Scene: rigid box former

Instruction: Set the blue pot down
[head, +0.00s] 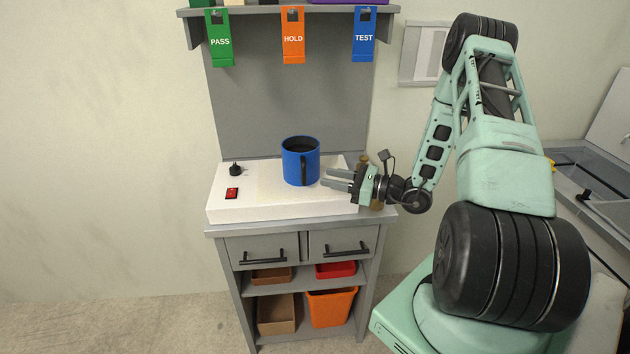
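The blue pot (293,168), a mug-like vessel with a dark inside and a handle facing me, stands upright on the white box-shaped unit (235,205) on the workbench. My gripper (326,178) is just right of the pot, low beside its wall, with its fingers pointing left. The two fingers are apart with nothing visible between them. The fingertips are very close to the pot's right side; I cannot tell whether they touch it.
The white unit has a black knob (236,169) and a red switch (232,193) on its left. Green PASS (219,50), orange HOLD (293,48) and blue TEST (364,48) tags hang from the shelf above. Drawers and bins (331,307) are below. Another counter (595,195) stands at right.

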